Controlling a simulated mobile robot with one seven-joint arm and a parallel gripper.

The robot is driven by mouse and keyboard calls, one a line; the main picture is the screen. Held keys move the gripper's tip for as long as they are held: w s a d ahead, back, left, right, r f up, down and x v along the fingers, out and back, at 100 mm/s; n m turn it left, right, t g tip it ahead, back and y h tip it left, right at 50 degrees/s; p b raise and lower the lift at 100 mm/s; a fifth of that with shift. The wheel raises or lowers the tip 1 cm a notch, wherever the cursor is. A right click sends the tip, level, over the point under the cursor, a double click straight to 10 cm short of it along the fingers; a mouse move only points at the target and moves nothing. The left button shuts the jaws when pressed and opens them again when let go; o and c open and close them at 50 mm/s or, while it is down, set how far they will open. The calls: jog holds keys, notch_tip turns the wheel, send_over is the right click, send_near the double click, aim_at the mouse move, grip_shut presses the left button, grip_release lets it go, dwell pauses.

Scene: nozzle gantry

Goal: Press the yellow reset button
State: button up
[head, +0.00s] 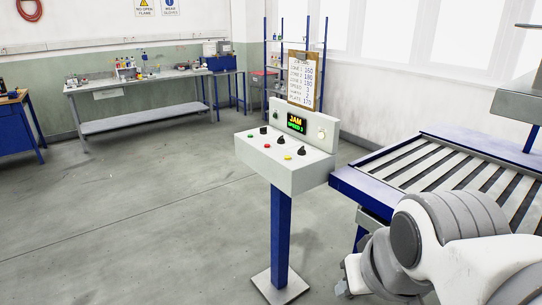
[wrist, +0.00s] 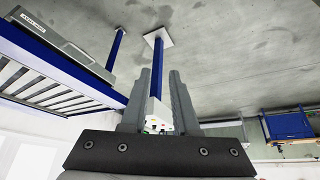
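The yellow reset button (head: 288,157) is the small yellow cap at the front right of a white control console (head: 265,172), in the head view. A red button (head: 267,146) and a green button (head: 250,136) lie to its left. The console's display (head: 296,123) reads "JAM" and "SPEED 3". In the wrist view my gripper (wrist: 160,75) has its two fingers apart, with nothing held between them. The console (wrist: 158,112) shows beyond and between the fingers, apart from them as far as I can tell. The yellow button is too small to pick out there.
Black knobs (head: 302,151) stand behind the buttons, and a clipboard (head: 302,80) rises behind the display. The console stands on a blue post (head: 281,235). A slatted blue-framed table (head: 455,172) is close on its right. The floor to the left is clear.

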grip_shut()
dwell(1.2)
